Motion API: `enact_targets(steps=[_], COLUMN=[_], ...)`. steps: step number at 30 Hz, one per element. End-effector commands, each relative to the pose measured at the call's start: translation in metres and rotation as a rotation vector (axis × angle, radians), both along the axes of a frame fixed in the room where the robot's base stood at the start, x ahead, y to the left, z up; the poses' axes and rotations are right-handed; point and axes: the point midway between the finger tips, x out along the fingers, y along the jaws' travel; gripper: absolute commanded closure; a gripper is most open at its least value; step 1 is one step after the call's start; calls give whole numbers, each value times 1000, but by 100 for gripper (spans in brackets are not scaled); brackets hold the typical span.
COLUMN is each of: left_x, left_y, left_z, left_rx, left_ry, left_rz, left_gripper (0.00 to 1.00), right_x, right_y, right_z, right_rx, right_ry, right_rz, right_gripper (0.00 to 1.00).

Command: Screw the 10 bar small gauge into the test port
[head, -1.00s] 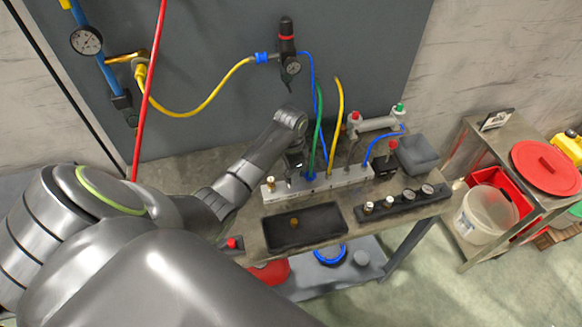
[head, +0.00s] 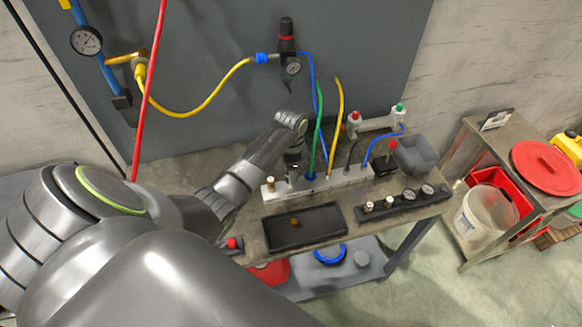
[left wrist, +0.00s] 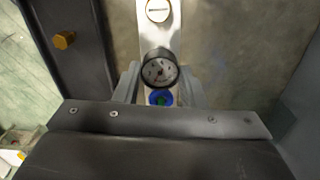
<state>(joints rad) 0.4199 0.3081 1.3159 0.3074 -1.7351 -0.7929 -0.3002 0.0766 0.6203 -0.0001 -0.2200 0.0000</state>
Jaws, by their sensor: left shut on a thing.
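My left gripper (head: 293,166) is over the pale manifold block (head: 347,176), left of its hoses. The gauge is over the block (left wrist: 163,35), between a pale round fitting (left wrist: 158,10) and a blue ring with a green centre (left wrist: 160,98). The test port is not visible beneath the gauge, so I cannot tell whether the gauge is seated. My right gripper is not in view.
A black tray (head: 330,232) with a brass fitting (head: 295,222) lies in front of the block. A dark rack (head: 414,202) to the right holds two gauges and two pale-topped fittings. Blue, green and yellow hoses (head: 339,110) rise close beside my gripper. A grey bin (head: 413,153) stands behind right.

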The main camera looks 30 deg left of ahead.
Motion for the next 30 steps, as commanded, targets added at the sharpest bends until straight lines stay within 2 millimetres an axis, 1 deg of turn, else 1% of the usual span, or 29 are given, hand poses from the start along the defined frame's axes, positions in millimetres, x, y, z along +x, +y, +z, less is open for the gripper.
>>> enact_targets(steps=[13, 30], left_x=[1, 1], left_y=[0, 0], left_z=[0, 0], left_rx=[1, 2], left_ry=[-2, -1], left_rz=[-516, -1173], left_gripper=[94, 94], right_x=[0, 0], right_y=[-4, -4], right_z=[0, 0], right_rx=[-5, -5], right_ry=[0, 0], right_rz=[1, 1], right_gripper=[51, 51])
